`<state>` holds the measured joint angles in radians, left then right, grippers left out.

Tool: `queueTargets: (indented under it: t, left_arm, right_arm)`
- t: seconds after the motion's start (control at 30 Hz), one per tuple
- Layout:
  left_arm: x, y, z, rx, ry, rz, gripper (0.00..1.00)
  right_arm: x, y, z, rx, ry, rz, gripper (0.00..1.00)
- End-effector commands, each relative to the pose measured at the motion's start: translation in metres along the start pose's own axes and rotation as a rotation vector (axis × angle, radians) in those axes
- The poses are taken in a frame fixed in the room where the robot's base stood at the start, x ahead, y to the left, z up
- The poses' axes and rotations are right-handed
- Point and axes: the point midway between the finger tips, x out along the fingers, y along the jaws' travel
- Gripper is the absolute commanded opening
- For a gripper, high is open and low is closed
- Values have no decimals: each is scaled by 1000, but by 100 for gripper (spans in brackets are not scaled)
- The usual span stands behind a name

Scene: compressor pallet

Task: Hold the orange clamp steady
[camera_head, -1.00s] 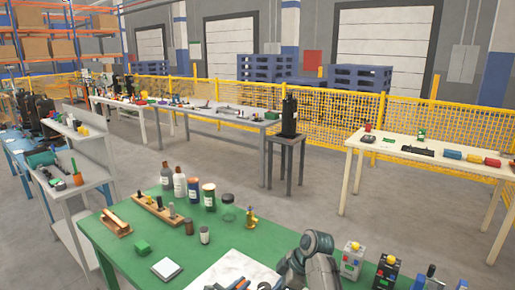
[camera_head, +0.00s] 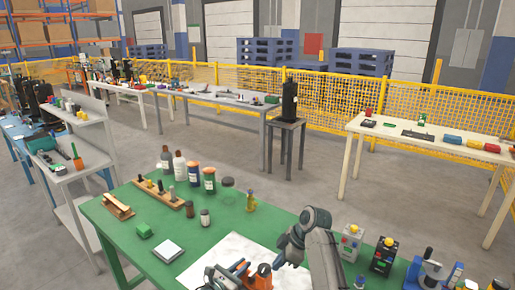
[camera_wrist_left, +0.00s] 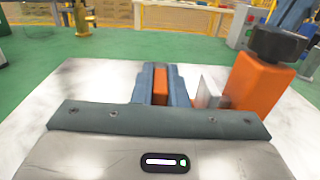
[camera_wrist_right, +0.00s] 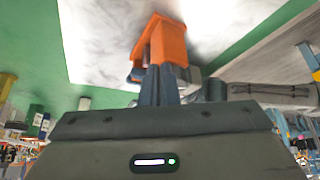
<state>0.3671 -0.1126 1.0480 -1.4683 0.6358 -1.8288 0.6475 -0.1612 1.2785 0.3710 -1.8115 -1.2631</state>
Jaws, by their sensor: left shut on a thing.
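The orange clamp (camera_head: 258,277) is on the white sheet (camera_head: 222,252) at the bottom edge of the head view. In the left wrist view its orange block (camera_wrist_left: 258,92) carries a black knob. My left gripper (camera_wrist_left: 162,84) is shut on a narrow orange part of the clamp, to the left of that block. In the right wrist view the clamp (camera_wrist_right: 163,42) is just beyond my right gripper (camera_wrist_right: 159,84). Those fingers look close together, but whether they touch or grip the clamp is unclear. My right arm reaches toward the clamp in the head view.
The green table (camera_head: 140,262) holds several bottles (camera_head: 193,172), a wooden rack (camera_head: 158,196), a green block (camera_head: 144,231) and a small brass piece (camera_head: 251,201). Boxes with yellow knobs (camera_head: 351,241) and a blue device (camera_head: 434,272) stand to the right.

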Motion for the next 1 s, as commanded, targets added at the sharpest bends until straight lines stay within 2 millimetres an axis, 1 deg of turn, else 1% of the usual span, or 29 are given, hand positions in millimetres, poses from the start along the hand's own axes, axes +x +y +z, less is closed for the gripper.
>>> queueTargets:
  t: [0.43, 0.67, 0.87, 1.0]
  left_arm:
    - [1, -2, 0, -1, -1, -3, 0]
    - [1, -2, 0, -1, -1, -3, 0]
    - [0, -1, 0, -1, -1, -2, 0]
    - [0, -1, 0, -1, 0, -1, 0]
  right_arm:
    - [1, 2, -3, -2, 5, 0, 0]
    - [-1, 2, 0, -1, 4, 0, 0]
    - [-4, 4, 4, -2, 4, 0, 0]
    - [-16, 5, -3, -2, 4, 2, 0]
